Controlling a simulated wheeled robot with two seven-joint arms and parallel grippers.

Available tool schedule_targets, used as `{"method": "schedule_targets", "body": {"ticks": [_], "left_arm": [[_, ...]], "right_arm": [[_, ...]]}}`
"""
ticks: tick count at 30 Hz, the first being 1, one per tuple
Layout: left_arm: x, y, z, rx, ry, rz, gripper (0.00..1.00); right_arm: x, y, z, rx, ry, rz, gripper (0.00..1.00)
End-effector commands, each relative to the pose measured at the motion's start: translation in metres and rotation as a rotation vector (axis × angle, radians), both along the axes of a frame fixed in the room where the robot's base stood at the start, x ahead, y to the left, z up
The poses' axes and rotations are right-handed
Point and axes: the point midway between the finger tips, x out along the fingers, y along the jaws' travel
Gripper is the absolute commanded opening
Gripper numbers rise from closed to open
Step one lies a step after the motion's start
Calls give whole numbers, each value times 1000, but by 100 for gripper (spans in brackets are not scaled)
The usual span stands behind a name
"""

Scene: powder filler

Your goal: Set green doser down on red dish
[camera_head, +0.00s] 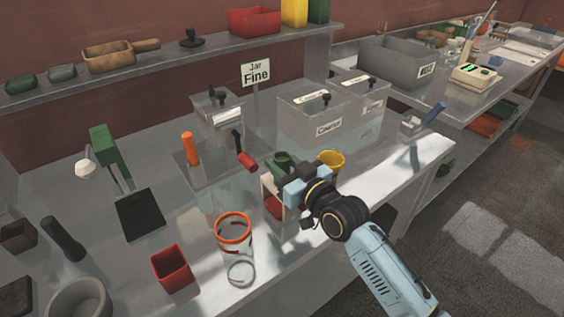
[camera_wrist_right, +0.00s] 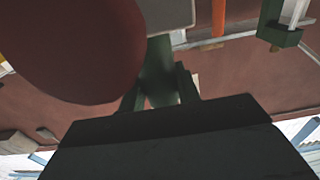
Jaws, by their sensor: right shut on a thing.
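My right gripper (camera_head: 291,186) comes in from the lower right, over the front part of the table. It is shut on the green doser (camera_head: 284,160), whose top shows just behind the jaws; the jaws hide much of it. In the right wrist view the green doser (camera_wrist_right: 158,78) stands out in front of the dark gripper body. A dark red thing that looks like the red dish (camera_head: 273,206) shows partly below the gripper. A large dark red round shape (camera_wrist_right: 80,45) fills the upper left of the wrist view, close by. I cannot tell whether doser and dish touch. My left gripper is out of view.
An orange-rimmed clear jar (camera_head: 234,231) and a red square cup (camera_head: 172,269) stand to the left. A yellow cup (camera_head: 332,160) is just behind the gripper. Clear labelled boxes (camera_head: 318,118) stand at the back. Bright bare table (camera_head: 395,170) lies to the right.

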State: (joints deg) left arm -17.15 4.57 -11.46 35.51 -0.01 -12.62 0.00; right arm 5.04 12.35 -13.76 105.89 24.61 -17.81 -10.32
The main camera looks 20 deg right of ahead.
Motion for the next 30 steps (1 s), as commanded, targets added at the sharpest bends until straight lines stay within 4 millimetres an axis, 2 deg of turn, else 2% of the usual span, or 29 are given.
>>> {"method": "schedule_targets", "body": {"ticks": [30], "left_arm": [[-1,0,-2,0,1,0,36]], "right_arm": [[0,0,-7,0,-1,0,0]]}}
